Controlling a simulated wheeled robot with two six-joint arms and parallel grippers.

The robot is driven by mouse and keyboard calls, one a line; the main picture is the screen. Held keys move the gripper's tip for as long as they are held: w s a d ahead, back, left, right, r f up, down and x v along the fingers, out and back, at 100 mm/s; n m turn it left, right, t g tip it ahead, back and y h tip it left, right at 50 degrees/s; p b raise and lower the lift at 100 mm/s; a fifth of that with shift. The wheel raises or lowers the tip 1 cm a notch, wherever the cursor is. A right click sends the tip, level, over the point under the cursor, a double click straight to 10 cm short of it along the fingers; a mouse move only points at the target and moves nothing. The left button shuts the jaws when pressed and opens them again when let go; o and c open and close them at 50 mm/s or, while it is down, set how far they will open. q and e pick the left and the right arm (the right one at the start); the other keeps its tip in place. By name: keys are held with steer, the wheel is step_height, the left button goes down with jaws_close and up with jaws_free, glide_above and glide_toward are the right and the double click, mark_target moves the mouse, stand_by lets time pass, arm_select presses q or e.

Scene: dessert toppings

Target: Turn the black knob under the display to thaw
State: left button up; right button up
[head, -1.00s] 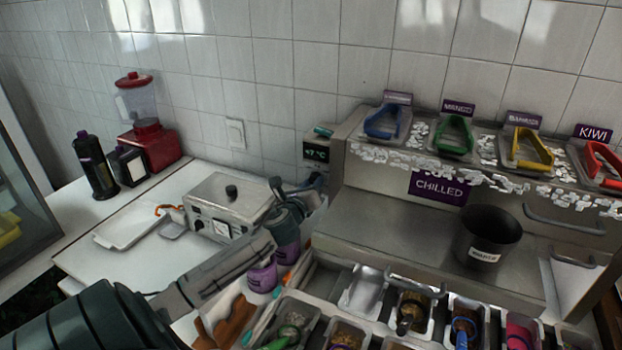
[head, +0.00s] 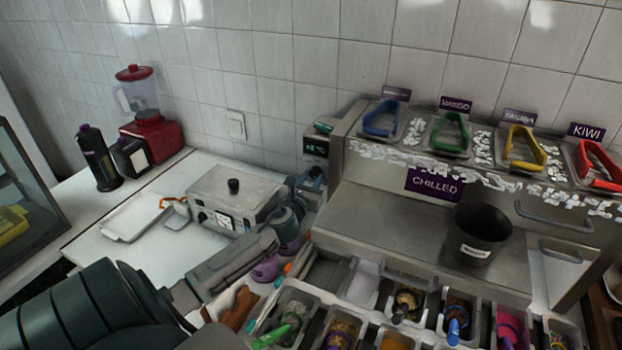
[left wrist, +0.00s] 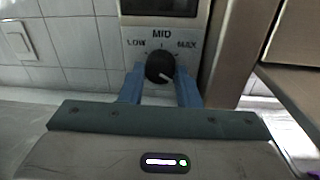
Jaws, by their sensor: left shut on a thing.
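The black knob (left wrist: 159,66) shows in the left wrist view below the display (left wrist: 160,6), on a grey panel. LOW, MID and MAX are printed around it; I see no thaw label. My right gripper is not in view.
The steel chilled counter (head: 400,215) stands right of the display, with a black pot (head: 482,232) on it. A boxy steel appliance (head: 232,200) with a black lid handle stands to the left. Topping bins (head: 365,285) line the front. The tiled wall is behind.

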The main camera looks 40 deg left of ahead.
arm_select(q)
steer(key=o, duration=1)
steer(key=shift+c, duration=0.2)
steer(key=shift+s+d+f, duration=0.1)
steer(key=shift+s+f, duration=0.05)
steer(key=shift+s, duration=0.1)
steer(key=b+v, duration=0.3)
steer(key=v, duration=0.7)
